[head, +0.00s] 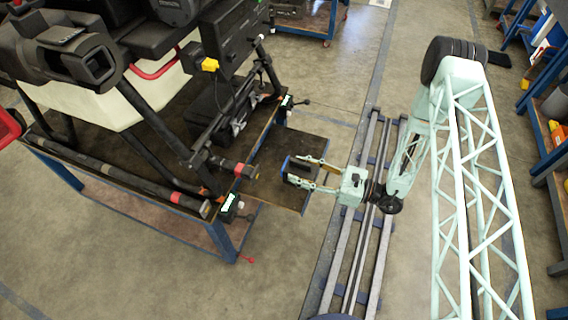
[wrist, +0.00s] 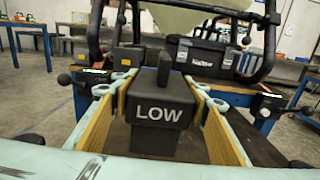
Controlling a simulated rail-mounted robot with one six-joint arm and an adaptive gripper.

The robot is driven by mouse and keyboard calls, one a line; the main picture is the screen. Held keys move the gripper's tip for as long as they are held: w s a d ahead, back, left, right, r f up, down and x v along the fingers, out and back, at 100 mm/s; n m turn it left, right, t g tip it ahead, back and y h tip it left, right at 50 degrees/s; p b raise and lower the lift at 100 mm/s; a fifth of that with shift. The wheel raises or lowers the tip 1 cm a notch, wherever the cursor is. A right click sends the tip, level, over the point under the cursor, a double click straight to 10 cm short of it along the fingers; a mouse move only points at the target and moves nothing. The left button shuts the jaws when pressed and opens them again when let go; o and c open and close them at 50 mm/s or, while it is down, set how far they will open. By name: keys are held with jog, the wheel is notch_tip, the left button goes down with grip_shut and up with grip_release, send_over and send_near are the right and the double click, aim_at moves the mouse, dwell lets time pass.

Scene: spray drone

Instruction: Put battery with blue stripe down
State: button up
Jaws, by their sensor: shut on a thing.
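My gripper (head: 308,173) is shut on the black battery (wrist: 162,108), with one finger on each side. In the wrist view the face toward me reads LOW and a handle stands up on top. In the head view the battery (head: 299,171) is a small dark block with a blue edge. It appears upright, at or over the dark side shelf (head: 297,146) beside the drone's cart. I cannot tell whether its underside touches the shelf.
The drone's black frame and pale tank (head: 112,88) stand on the blue-legged cart (head: 222,238) at left. Black clamps (head: 229,208) sit at the cart's edge. My rail runs along the right of the shelf. A black box (wrist: 212,56) lies behind the battery.

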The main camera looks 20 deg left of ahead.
jog(key=w+a+b, duration=0.1)
jog(key=w+a, duration=0.3)
jog(key=w, duration=0.2)
jog(key=w+a+f+b, duration=0.1)
jog(key=w+a, duration=0.3)
jog(key=w, duration=0.3)
jog(key=shift+w+a+f+b, duration=0.15)
jog(key=shift+w+a+b, duration=0.1)
jog(key=shift+a+b, duration=0.15)
jog(key=shift+f, duration=0.1)
dwell(0.4)
jog(key=shift+f+b, duration=0.5)
jog(key=shift+f, duration=1.15)
jog(key=shift+f, duration=0.15)
jog(key=o, duration=1.4)
jog(key=shift+o, duration=0.2)
jog(key=shift+d, duration=0.1)
jog(key=shift+s+d+p, duration=0.15)
jog(key=shift+d+p, duration=0.15)
jog(key=shift+d, duration=1.7)
jog(key=shift+s+d+p, duration=0.15)
jog(key=shift+d+p, duration=0.1)
jog(key=shift+d, duration=1.7)
jog(key=shift+s+d+p, duration=0.15)
jog(key=shift+d+p, duration=0.15)
jog(key=shift+d, duration=1.7)
